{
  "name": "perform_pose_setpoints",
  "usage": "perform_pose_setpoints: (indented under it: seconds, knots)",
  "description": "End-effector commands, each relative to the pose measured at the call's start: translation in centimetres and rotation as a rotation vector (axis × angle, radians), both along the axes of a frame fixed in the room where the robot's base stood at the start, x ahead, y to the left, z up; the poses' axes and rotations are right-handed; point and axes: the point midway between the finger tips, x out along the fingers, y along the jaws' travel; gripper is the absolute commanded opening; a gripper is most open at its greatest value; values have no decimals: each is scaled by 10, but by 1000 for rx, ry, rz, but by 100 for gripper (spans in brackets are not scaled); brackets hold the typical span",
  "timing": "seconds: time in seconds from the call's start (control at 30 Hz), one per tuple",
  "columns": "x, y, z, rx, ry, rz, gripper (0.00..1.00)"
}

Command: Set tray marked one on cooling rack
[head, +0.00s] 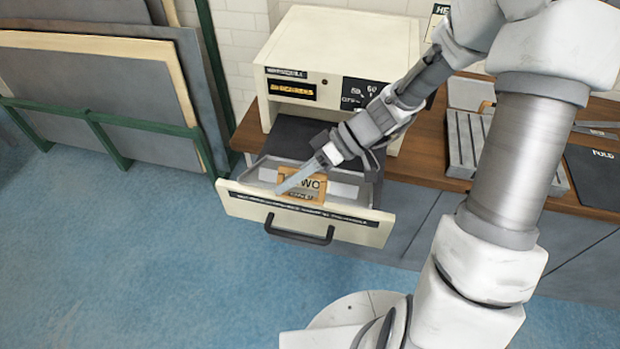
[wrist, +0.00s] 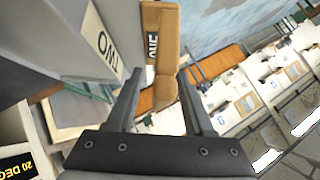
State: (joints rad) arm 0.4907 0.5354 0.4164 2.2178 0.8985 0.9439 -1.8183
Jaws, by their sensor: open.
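My gripper (wrist: 160,78) is open in the wrist view, with a finger on each side of the tan handle marked ONE (wrist: 163,40). I cannot tell whether the fingers touch it. In the head view my gripper (head: 285,186) reaches down over the open drawer (head: 232,203). A grey slotted rack (head: 462,150), probably the cooling rack, stands on the wooden counter.
The cream oven-like cabinet (head: 345,45) stands behind the drawer. The drawer's black handle (head: 300,236) juts out in front. A dark mat (head: 597,175) lies right of the rack. Large panels (head: 100,90) lean in a green frame at left. The blue floor is clear in front.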

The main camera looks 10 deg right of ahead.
Motion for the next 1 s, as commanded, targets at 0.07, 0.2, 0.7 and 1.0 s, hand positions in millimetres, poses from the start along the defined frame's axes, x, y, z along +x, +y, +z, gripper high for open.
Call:
perform_pose_setpoints:
  seconds: [0.07, 0.2, 0.7, 1.0]
  knots:
    - [0, 0, 0, 0, 0, 0, 52]
    - [0, 0, 0, 0, 0, 0, 31]
    - [0, -1, 1, 0, -1, 1, 0]
    - [0, 0, 1, 0, -1, 1, 0]
